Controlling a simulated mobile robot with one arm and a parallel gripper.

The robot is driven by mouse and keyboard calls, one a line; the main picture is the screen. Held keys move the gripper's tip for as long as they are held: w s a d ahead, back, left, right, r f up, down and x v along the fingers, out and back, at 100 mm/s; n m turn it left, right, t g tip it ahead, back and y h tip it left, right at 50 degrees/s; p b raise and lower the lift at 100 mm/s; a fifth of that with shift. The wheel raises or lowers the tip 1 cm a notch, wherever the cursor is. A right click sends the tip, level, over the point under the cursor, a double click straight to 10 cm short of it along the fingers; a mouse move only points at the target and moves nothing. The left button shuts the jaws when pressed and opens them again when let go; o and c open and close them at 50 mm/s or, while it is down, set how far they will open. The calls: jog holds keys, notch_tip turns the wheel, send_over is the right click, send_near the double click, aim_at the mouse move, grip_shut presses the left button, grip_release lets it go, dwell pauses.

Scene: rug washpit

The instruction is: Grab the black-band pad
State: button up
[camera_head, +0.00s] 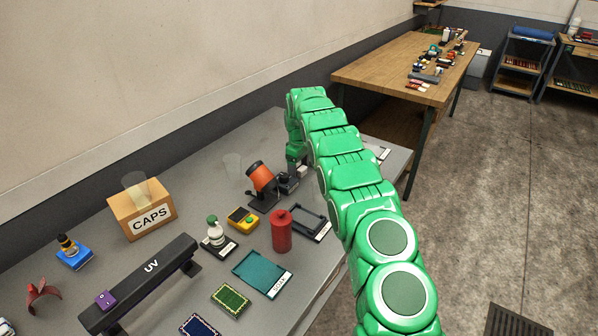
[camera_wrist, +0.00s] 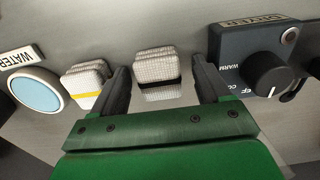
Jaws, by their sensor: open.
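The black-band pad (camera_wrist: 156,67) is a pale, woven-looking block with a dark stripe across its near side, in the middle of the wrist view. My gripper (camera_wrist: 161,76) is open, with one dark finger on each side of the pad. A similar pad with a yellow band (camera_wrist: 87,83) sits just left of the left finger. In the head view my green arm reaches over the grey table and hides the pads.
In the wrist view, a round blue dish (camera_wrist: 36,91) by a WATER label stands at the left. A dark dryer box (camera_wrist: 232,65) with a knob stands close to the right finger. In the head view, a red cylinder (camera_head: 281,232) and an orange-drum device (camera_head: 262,180) stand nearby.

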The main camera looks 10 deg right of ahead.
aim_at(299, 167)
jog(key=shift+c, duration=0.2)
jog(key=c, duration=1)
jog(key=shift+r, duration=0.15)
jog(key=shift+r, duration=1.35)
jog(key=shift+s+r, duration=0.3)
jog(key=shift+r, duration=0.2)
jog(key=shift+s+r, duration=0.55)
jog(key=shift+r, duration=0.05)
jog(key=shift+s+a+r, duration=0.1)
jog(key=shift+s+r, duration=1.25)
jog(key=shift+s, duration=0.7)
jog(key=shift+s+r, duration=1.3)
jog(key=shift+s, duration=0.75)
jog(key=shift+s+a+r, duration=0.1)
jog(key=shift+s+r, duration=1.25)
jog(key=shift+s, duration=0.7)
